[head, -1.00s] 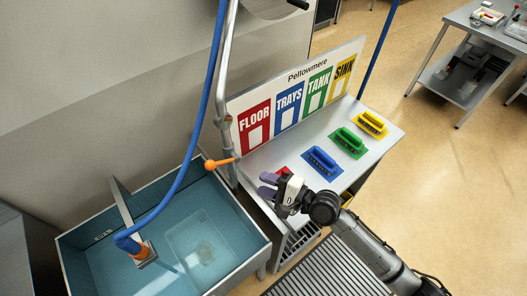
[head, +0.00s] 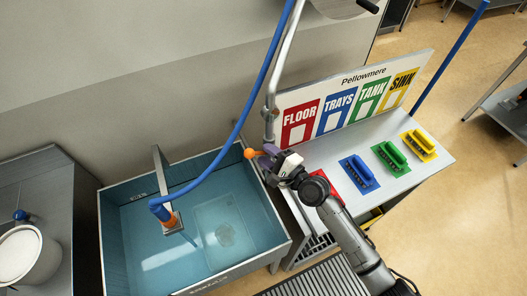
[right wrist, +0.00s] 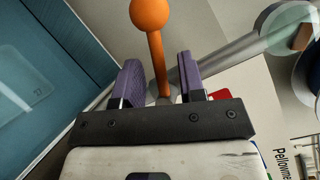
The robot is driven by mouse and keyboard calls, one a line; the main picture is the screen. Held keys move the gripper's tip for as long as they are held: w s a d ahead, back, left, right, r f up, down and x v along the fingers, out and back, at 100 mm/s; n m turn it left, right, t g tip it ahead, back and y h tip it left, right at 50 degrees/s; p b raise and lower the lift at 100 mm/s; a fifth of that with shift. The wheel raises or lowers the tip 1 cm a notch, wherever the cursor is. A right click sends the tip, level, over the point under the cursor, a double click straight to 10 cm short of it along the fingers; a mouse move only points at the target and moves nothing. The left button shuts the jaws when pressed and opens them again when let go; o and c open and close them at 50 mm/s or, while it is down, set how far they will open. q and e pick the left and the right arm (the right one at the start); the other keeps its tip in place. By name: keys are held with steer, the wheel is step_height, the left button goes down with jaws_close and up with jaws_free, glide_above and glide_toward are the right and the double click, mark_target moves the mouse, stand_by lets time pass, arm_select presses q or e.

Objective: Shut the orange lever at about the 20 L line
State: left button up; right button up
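The orange lever (head: 250,153) sticks out from the grey standpipe (head: 270,112) at the tank's back right corner. In the right wrist view its ball (right wrist: 149,14) lies beyond my fingertips and its stem runs between them. My right gripper (head: 266,155) is at the lever. In the right wrist view its two purple fingers (right wrist: 160,78) stand apart, one on each side of the stem, with gaps showing. The blue-lined tank (head: 118,240) holds clear water (head: 195,245). Small dark marks (head: 137,196) show on its back wall, too small to read. My left gripper is out of view.
A blue hose (head: 215,160) arches down into the tank, ending in an orange fitting (head: 171,221). The grey bench (head: 318,152) at right carries blue, green and yellow brushes below a colour-coded sign (head: 350,97). A white bucket (head: 28,255) stands at left.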

steer(key=shift+x, duration=0.9)
jaws_close()
